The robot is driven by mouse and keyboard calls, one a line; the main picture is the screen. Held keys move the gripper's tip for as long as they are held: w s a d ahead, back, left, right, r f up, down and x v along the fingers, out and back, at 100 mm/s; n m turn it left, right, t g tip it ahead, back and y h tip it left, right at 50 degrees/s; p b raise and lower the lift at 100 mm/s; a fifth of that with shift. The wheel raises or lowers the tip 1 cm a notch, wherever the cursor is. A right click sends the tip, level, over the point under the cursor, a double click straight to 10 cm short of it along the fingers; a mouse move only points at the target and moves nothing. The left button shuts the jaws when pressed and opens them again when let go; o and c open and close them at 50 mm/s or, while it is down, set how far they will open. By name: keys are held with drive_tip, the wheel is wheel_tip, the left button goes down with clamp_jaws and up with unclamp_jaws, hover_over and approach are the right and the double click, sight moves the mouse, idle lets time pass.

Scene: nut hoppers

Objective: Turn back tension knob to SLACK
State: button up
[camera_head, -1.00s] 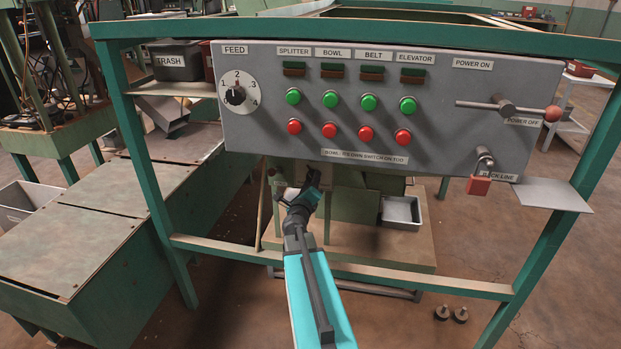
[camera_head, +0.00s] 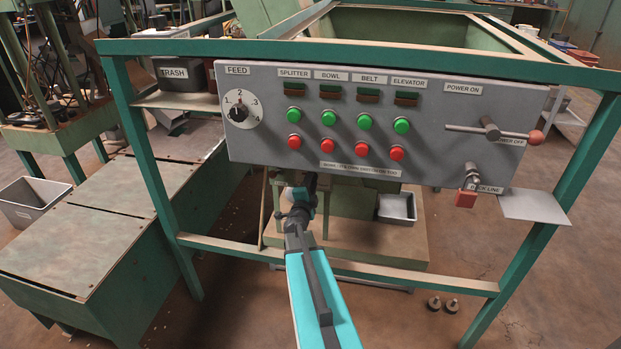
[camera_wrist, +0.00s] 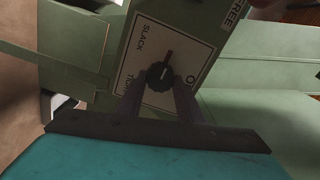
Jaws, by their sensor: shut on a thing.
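The tension knob (camera_wrist: 159,84) is a black ridged knob on a white plate (camera_wrist: 182,48) in the wrist view. Its pale pointer mark points up and slightly right in the picture. The word SLACK lies up and left of the knob; another partly covered word lies below that on the left. My gripper (camera_wrist: 160,97) has its two dark fingers on either side of the knob, shut on it. In the head view, my gripper (camera_head: 303,190) reaches under the grey panel; the knob is hidden there.
The grey control panel (camera_head: 435,130) with buttons and a lever hangs just above my arm. A green frame rail (camera_head: 350,268) crosses below it. A grey tray (camera_head: 397,208) stands to the right of the gripper. A green wall surrounds the plate in the wrist view.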

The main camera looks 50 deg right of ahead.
drive_tip(key=shift+s+d+r+n+p, duration=0.1)
drive_tip(key=shift+n+p, duration=1.05)
drive_tip(key=shift+n, duration=0.35)
drive_tip(key=shift+s+d+r+n+p, duration=0.1)
drive_tip(key=shift+n+p, duration=1.05)
drive_tip(key=shift+n, duration=0.35)
drive_tip(key=shift+f, duration=0.1)
drive_tip(key=o, duration=0.9)
drive_tip(key=shift+o, duration=0.8)
drive_tip(key=shift+w+a, duration=0.1)
drive_tip(key=shift+a, duration=0.2)
